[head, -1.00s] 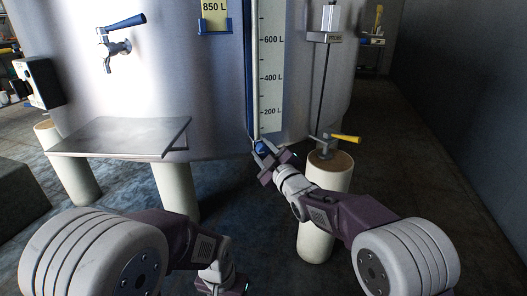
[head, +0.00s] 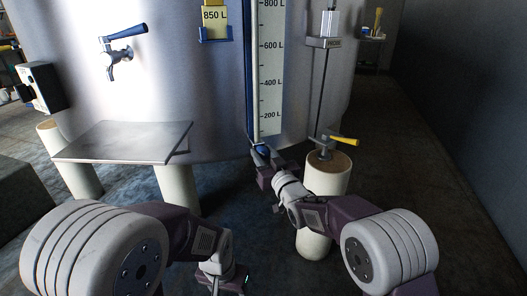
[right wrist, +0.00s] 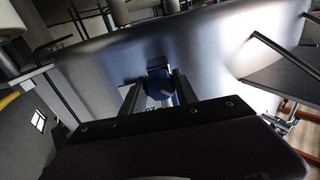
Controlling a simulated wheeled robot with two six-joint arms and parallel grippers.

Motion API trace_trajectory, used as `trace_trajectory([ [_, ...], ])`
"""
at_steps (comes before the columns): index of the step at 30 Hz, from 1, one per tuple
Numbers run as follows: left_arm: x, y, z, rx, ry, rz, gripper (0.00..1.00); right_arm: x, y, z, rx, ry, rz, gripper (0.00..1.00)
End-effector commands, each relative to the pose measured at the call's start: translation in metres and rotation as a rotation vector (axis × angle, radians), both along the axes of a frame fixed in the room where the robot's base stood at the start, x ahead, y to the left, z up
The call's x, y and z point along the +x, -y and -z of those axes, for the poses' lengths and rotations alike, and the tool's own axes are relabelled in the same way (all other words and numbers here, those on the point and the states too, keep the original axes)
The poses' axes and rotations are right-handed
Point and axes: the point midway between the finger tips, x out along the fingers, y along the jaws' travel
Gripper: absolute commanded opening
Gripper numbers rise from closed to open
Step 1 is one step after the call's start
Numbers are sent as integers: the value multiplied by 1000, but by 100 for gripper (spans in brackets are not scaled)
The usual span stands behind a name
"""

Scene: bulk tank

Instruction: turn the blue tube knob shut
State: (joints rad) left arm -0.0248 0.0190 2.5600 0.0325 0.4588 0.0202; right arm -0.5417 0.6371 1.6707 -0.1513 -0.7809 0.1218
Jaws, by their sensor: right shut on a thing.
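The blue tube knob (head: 262,149) sits at the foot of the clear level tube (head: 254,80) on the front of the tank. My right gripper (head: 262,154) is at the knob, with its fingers shut on it. In the right wrist view the blue knob (right wrist: 159,84) shows between the two fingers of my right gripper (right wrist: 158,88). The fingers hide part of the knob, and I cannot tell how far it is turned. My left gripper (head: 226,279) hangs low at the bottom of the head view, away from the tank; its fingertips are not clear.
A metal shelf (head: 120,141) juts out at the left below a tap with a blue lever (head: 124,38). A yellow-handled valve (head: 335,140) stands right of my right gripper, above a pale tank leg (head: 327,178). A scale (head: 271,75) runs beside the tube.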

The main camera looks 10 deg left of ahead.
Motion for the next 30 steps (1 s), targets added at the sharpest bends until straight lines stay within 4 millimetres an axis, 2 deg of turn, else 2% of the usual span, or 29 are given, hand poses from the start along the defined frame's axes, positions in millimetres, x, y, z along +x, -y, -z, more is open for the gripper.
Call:
trace_trajectory([
  [18,0,0,-21,0,0,0,59,-1,-1,1,446,-319,-1,0],
  [30,0,0,-25,0,0,0,59,-1,-1,2,609,-434,-1,0],
])
